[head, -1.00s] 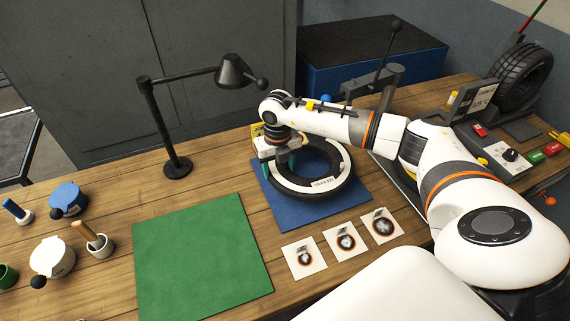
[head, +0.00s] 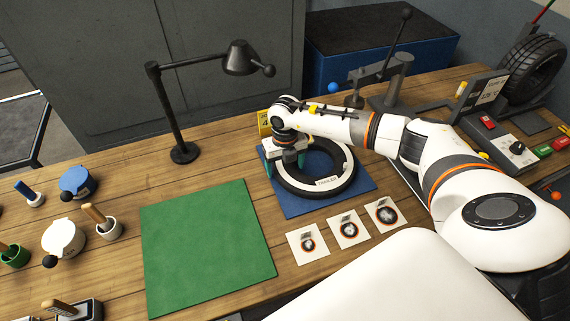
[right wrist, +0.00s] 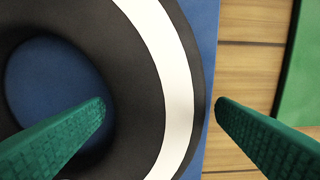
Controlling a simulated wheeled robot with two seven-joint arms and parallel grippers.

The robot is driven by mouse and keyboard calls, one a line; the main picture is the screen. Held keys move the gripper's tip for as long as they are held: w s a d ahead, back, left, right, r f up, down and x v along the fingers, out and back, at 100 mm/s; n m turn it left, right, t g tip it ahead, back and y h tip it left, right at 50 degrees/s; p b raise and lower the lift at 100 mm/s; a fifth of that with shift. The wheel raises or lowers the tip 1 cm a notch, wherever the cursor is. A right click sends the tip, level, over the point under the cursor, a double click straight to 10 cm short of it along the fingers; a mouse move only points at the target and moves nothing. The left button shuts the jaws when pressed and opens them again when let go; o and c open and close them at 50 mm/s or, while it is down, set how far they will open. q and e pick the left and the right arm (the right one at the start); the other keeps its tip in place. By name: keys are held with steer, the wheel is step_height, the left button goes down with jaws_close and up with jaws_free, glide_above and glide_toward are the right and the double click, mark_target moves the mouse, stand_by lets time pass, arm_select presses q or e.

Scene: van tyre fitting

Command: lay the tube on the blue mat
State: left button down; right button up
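The tube (head: 347,178) is a black ring with a white band and a label. It lies flat on the blue mat (head: 298,208), near the mat's edge in the right wrist view. My right gripper (head: 285,166) is over the tube's left side. In the right wrist view my right gripper (right wrist: 160,104) is open. One finger is in the hole and the other is outside the tube (right wrist: 140,95), with a thin gap beside the outer wall. The tube's far left part is hidden by my right gripper. My left gripper is not in view.
A green mat (head: 205,245) lies empty at the left. Three picture cards (head: 348,229) lie in front of the blue mat. A black lamp (head: 184,152) stands behind. A grey stand (head: 390,95) is behind the tube, and pots and brushes (head: 108,227) are at far left.

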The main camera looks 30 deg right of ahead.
steer(key=shift+r, duration=0.25)
step_height(320, 180, up, 12)
steer(key=b, duration=0.2)
steer(key=shift+s+f, duration=0.1)
steer(key=shift+f, duration=0.1)
stand_by(0.5)
